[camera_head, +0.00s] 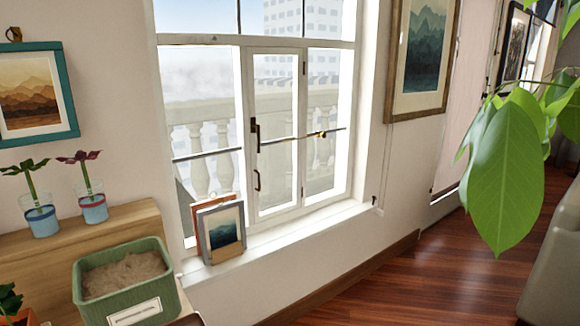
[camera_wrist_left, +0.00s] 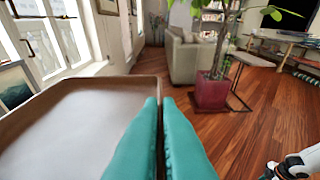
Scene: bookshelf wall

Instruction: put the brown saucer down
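The brown saucer (camera_wrist_left: 66,84) is a wide, square-cornered tray with a raised brown rim and a pale, shiny inner floor. It fills the lower left of the left wrist view. My left gripper (camera_wrist_left: 160,102) has two teal fingers close together at the saucer's right rim, one on the inner side and one on the outer side, so it is shut on that rim. The saucer looks empty where it shows. A white and black part of my right arm shows at the lower right of that view; its fingers are not clear. Neither gripper shows in the head view.
A wooden shelf top (camera_head: 62,241) holds a green planter box (camera_head: 84,304) of soil and two plants in glasses (camera_head: 40,217). Framed pictures (camera_head: 226,234) lean on the window sill (camera_head: 285,238). A potted plant (camera_wrist_left: 211,90) stands on the wooden floor (camera_wrist_left: 240,125).

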